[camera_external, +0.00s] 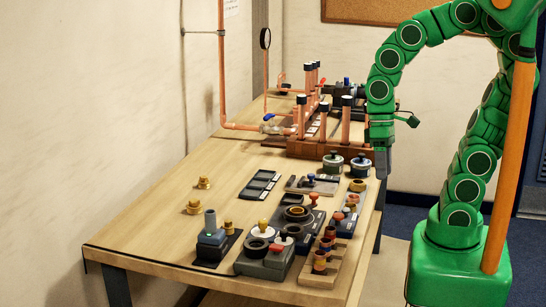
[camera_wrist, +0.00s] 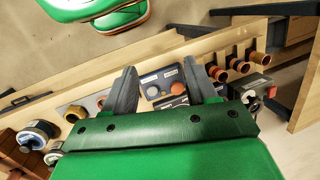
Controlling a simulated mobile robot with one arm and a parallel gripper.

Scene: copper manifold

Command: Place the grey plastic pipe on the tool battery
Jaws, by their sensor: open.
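The grey plastic pipe (camera_external: 210,221) is a short grey cylinder at the front left of the bench. It stands upright on top of a dark blue-grey block, which looks like the tool battery (camera_external: 211,240). My gripper (camera_external: 382,162) is far from them, at the bench's right edge beside the copper manifold, pointing down. In the wrist view my gripper (camera_wrist: 162,82) has its two grey fingers wide apart with nothing held between them. The pipe and battery cannot be made out in the wrist view.
The copper manifold (camera_external: 315,150) stands on a wooden base at the back. Black-lidded jars (camera_external: 333,161) are near my gripper. A wooden rack (camera_external: 318,270) of copper fittings and a grey button box (camera_external: 263,261) lie at the front. Brass fittings (camera_external: 193,207) sit left; bench space around them is bare.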

